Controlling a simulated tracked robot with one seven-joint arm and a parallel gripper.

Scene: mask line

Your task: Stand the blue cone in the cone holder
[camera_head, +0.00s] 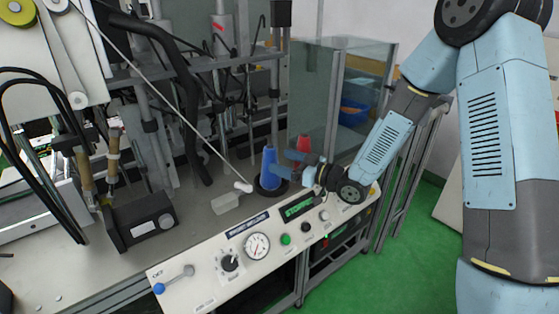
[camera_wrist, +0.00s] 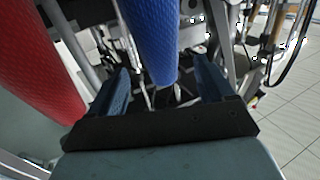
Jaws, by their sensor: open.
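The blue cone (camera_head: 268,166) stands upright on the bench in the head view, with its base inside a black ring (camera_head: 261,191) that looks like the cone holder. I cannot tell whether it is fully seated. My gripper (camera_head: 281,162) is open, with its fingers reaching from the right to the cone's side. In the wrist view the blue cone (camera_wrist: 150,38) comes down from the top between the two open fingers (camera_wrist: 162,82), with gaps seen on both sides. The holder is not clear in the wrist view.
A red cone (camera_head: 303,144) stands behind my gripper, and shows large at the left of the wrist view (camera_wrist: 38,62). A control panel (camera_head: 262,244) runs along the bench's front. A glass panel (camera_head: 313,95) stands behind.

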